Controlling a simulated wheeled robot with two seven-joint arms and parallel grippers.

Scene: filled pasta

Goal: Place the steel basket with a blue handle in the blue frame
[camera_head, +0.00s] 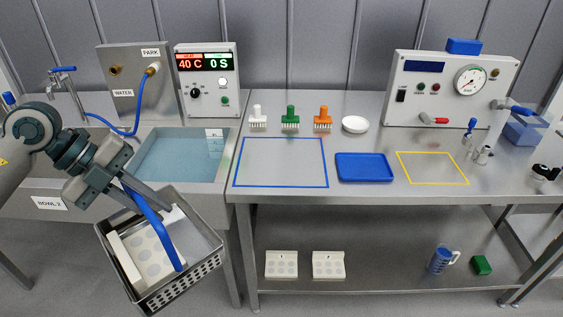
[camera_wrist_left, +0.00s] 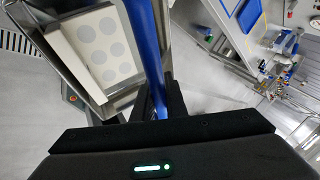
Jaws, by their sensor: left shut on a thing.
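The steel basket (camera_head: 208,265) hangs tilted in front of the sink and bench, at the lower left of the head view. Its blue handle (camera_head: 152,226) runs through my left gripper (camera_head: 137,193), which is shut on it. The basket holds a white tray-like piece with round grey marks (camera_head: 148,255). In the left wrist view the handle (camera_wrist_left: 146,50) passes between the fingers, and the white piece (camera_wrist_left: 98,45) shows beside it. The blue frame (camera_head: 282,187) is an empty blue outline on the steel bench, to the right of the basket. My right gripper is not in view.
A water-filled sink (camera_head: 180,158) lies behind the basket. Brushes (camera_head: 290,117) and a white dish (camera_head: 355,124) stand behind the blue frame. A blue tray (camera_head: 363,167) and a yellow frame (camera_head: 432,168) lie to its right. The bench's front edge (camera_head: 400,198) is between basket and frame.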

